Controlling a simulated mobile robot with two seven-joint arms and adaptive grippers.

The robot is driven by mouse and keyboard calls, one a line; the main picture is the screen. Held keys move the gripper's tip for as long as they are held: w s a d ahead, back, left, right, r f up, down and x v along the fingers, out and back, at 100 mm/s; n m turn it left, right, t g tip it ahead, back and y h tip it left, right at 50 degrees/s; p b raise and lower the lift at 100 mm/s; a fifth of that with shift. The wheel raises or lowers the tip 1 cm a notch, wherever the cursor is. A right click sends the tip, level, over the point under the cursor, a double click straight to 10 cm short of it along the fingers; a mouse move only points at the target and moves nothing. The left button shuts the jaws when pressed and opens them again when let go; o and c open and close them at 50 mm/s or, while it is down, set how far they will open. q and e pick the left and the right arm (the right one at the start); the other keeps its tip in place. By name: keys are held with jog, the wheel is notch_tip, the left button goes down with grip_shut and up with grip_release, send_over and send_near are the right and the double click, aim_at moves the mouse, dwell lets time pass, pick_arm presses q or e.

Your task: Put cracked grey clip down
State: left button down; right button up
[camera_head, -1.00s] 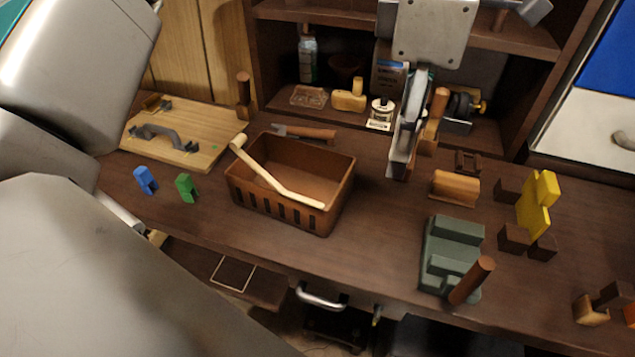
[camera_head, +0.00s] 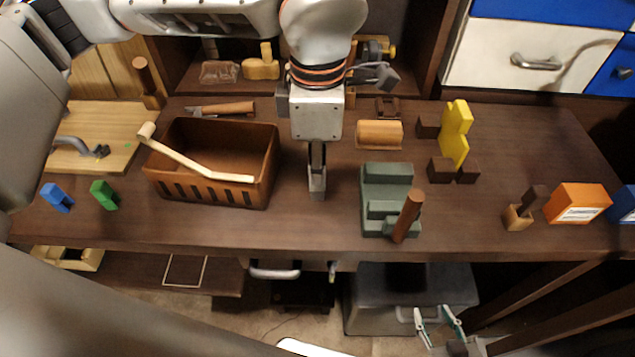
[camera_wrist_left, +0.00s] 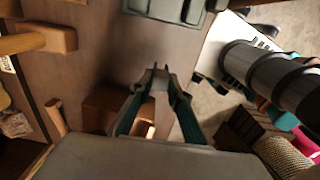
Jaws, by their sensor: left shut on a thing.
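My left gripper (camera_head: 317,178) points down over the workbench, between the brown basket and the green vise-like block. It is shut on the grey clip (camera_head: 317,190), of which only a small part shows at the fingertips. In the left wrist view the teal fingers (camera_wrist_left: 156,88) close together on it, and its cracks cannot be made out. I cannot tell whether the clip touches the bench top. My right gripper (camera_head: 438,322) is low at the front right, below the bench edge, with its fingers apart and nothing between them.
The brown basket (camera_head: 210,190) with a wooden mallet (camera_head: 195,163) across it stands to the left. The green block (camera_head: 385,185) is to the right. Blue (camera_head: 57,197) and green (camera_head: 104,195) clips sit at the left. The bench (camera_head: 300,225) is bare in front.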

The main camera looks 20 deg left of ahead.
pick_arm(q)
jog(key=shift+f, duration=2.25)
jog(key=shift+f, duration=0.15)
jog(key=c, duration=1.9)
grip_release()
notch_tip(320, 180, up, 12)
jog(key=shift+r, duration=0.2)
